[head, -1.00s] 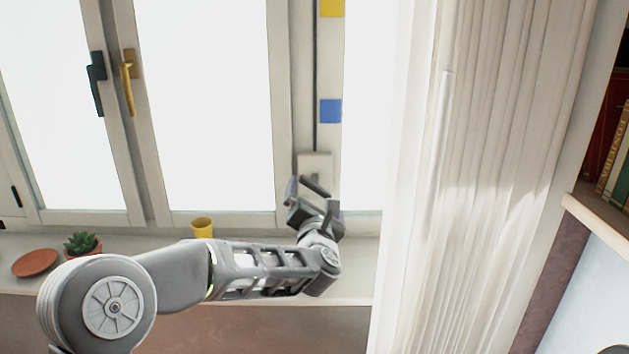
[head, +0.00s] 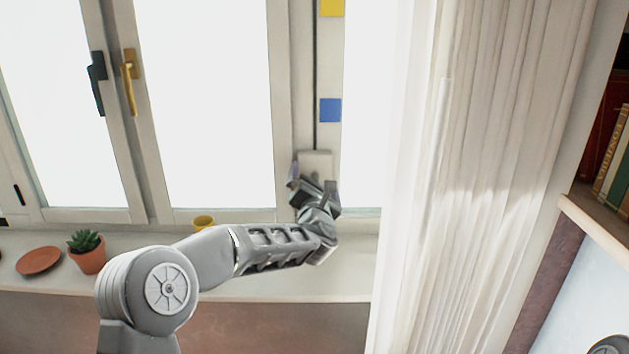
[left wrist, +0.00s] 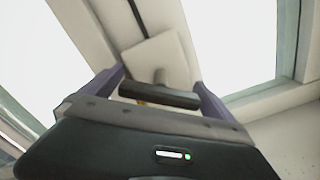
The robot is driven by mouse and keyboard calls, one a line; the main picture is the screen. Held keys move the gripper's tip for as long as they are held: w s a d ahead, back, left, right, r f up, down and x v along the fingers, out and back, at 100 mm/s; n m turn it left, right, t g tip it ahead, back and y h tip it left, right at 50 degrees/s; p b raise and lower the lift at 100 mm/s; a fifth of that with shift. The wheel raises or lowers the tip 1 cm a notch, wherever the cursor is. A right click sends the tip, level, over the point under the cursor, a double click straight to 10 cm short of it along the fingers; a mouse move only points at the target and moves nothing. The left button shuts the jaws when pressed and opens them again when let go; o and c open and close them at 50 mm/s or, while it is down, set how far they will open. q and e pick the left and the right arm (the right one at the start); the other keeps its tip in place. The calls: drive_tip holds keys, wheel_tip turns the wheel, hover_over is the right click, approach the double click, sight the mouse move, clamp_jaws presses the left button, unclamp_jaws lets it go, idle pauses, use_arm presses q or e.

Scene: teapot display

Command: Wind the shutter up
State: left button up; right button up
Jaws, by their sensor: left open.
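A pale winder box (head: 318,158) sits low on the window frame, below a dark vertical cord (head: 315,80). In the left wrist view the winder box (left wrist: 152,58) has a short pale stem and a dark crank bar (left wrist: 160,97) across it. My left gripper (head: 312,180) is at the winder. In the left wrist view its two purple fingers stand apart, one near each end of the bar; I cannot tell whether they touch it. In the head view the gripper mostly hides the bar. The shutter itself is not clearly seen. My right gripper is not in view.
A blue square (head: 330,110) and a yellow square (head: 332,8) mark the frame above. A yellow cup (head: 203,222), potted plant (head: 87,252) and terracotta saucer (head: 39,261) stand on the sill near my left arm. A pale curtain (head: 510,170) hangs to the right.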

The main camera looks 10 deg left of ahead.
use_arm(q)
drive_tip(key=c, duration=1.3)
drive_tip(key=shift+o, duration=0.2)
drive_tip(key=shift+f+m+b, duration=0.1)
drive_tip(key=shift+m+b, duration=0.2)
drive_tip(key=shift+m, duration=0.1)
